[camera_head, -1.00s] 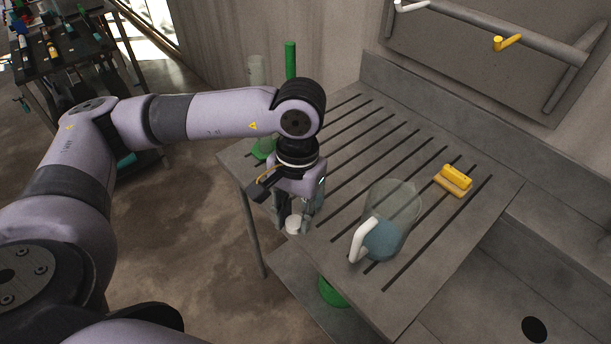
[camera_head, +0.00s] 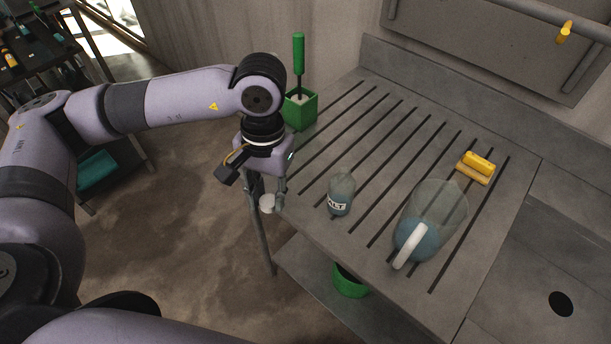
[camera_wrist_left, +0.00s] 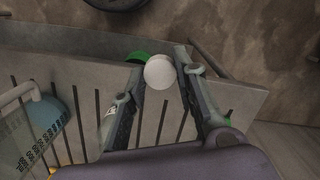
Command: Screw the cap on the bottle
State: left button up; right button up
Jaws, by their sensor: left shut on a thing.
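My left gripper (camera_head: 267,200) points down at the front left edge of the slatted worktop, shut on a white round cap (camera_head: 269,204). In the left wrist view the cap (camera_wrist_left: 160,72) sits between the tips of the two fingers. A small clear bottle (camera_head: 341,196) with bluish contents and a dark-lettered label stands upright on the worktop, to the right of the gripper and apart from it. No cap shows on its top. In the left wrist view the bottle is mostly hidden by a finger. My right gripper is in no view.
A clear jug (camera_head: 437,215) with blue contents and a white handle stands right of the bottle. A yellow brush (camera_head: 476,167) lies behind it. A green box (camera_head: 299,110) with a green-handled brush stands at the back left. A green bucket (camera_head: 350,283) is below the worktop (camera_head: 375,130).

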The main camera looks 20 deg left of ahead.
aim_at(342, 185)
jog(key=i+j, duration=0.1)
jog(key=j, duration=0.6)
jog(key=i+j, duration=0.1)
jog(key=j, duration=1.3)
jog(key=z, duration=1.35)
jog(key=i+j, duration=0.05)
jog(key=j, duration=0.05)
